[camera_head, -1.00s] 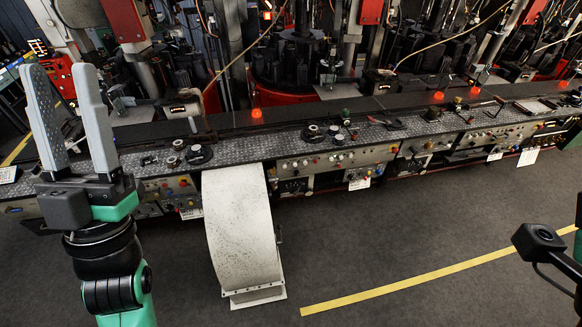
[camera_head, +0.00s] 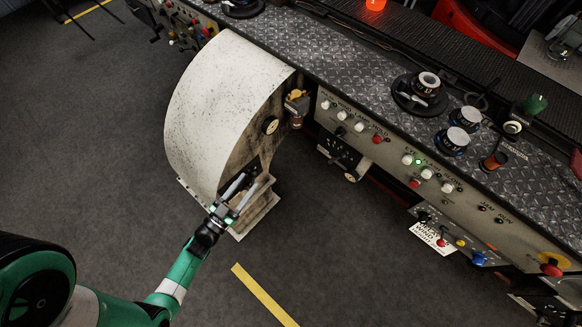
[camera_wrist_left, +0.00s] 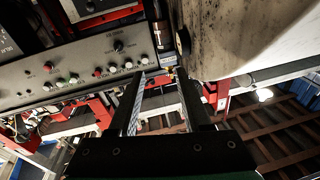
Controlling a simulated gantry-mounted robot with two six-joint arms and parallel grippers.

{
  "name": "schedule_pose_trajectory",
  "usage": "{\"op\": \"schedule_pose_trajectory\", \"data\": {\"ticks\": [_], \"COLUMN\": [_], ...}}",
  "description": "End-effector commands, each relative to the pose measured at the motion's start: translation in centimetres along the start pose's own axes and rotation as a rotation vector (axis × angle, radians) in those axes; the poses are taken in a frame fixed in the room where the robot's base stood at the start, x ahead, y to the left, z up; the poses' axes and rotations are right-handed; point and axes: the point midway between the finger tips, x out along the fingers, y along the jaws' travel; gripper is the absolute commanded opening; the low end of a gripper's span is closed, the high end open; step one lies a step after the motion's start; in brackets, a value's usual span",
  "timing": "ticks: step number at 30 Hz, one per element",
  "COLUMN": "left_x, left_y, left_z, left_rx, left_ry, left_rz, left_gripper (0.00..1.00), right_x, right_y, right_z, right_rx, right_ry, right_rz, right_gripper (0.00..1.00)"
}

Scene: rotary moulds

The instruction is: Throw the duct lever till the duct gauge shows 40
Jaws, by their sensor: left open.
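The duct is a white, speckled curved housing (camera_head: 215,105) standing against the front of the long console. On its right side face is a small round dial (camera_head: 271,125), seemingly the duct gauge; its reading is too small to make out. Beside it is a brass-coloured fitting with a brown grip (camera_head: 297,108), seemingly the duct lever. My left gripper (camera_head: 254,180) is open and empty, below the dial and lever, apart from both. In the left wrist view, my open fingers (camera_wrist_left: 160,74) point toward a dark and brown grip (camera_wrist_left: 161,32) beside the duct (camera_wrist_left: 235,35).
The console (camera_head: 400,165) runs diagonally on the right, with knobs, buttons and a paper tag (camera_head: 432,238). Open grey floor with a yellow line (camera_head: 263,294) lies in front.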

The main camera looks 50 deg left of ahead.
Motion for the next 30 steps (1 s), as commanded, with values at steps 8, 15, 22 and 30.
{"op": "schedule_pose_trajectory", "data": {"ticks": [8,15,22,30], "left_x": [-5.8,-5.5,-3.2,2.8], "left_y": [0.0,-0.5,-0.6,-1.4], "left_z": [10.3,10.1,10.5,11.2], "left_rx": [-0.044,-0.041,-0.039,-0.04], "left_ry": [-0.109,-0.106,-0.101,-0.101], "left_rz": [-0.125,-0.134,-0.128,-0.131], "left_gripper": [0.49,0.49,0.49,0.49], "right_x": [-5.8,-5.6,-6.6,-8.1], "right_y": [-0.1,-0.1,-0.1,-0.1], "right_z": [5.2,5.1,6.0,7.4], "right_rx": [0.001,0.001,0.001,0.001], "right_ry": [0.002,0.002,0.001,0.001], "right_rz": [-0.001,-0.001,-0.001,-0.001], "right_gripper": [0.0,0.0,0.0,0.0]}}
